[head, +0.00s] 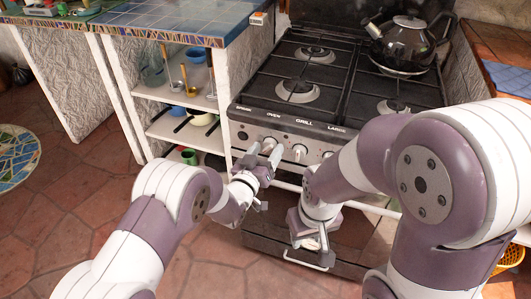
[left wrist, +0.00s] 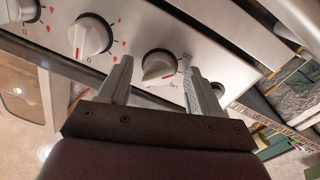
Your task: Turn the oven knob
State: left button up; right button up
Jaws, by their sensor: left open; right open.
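The oven knob (head: 268,145) is a pale round knob on the stove's front panel, below the printed word OVEN. In the left wrist view the knob (left wrist: 160,67) shows white with a red mark, between the two fingertips. My left gripper (head: 265,153) is open in front of it, one finger on each side. A gap shows between the knob and the left finger; whether the right finger touches it I cannot tell. My right gripper (head: 311,241) hangs low in front of the oven door, away from the knobs, its fingers hard to make out.
A neighbouring knob (head: 299,152) sits just right of the oven knob; it also shows in the left wrist view (left wrist: 88,35). A kettle (head: 408,42) stands on the back right burner. A shelf unit (head: 180,92) stands left of the stove.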

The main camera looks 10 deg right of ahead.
pick_arm(q)
jog(key=c, duration=1)
jog(key=shift+c, duration=0.2)
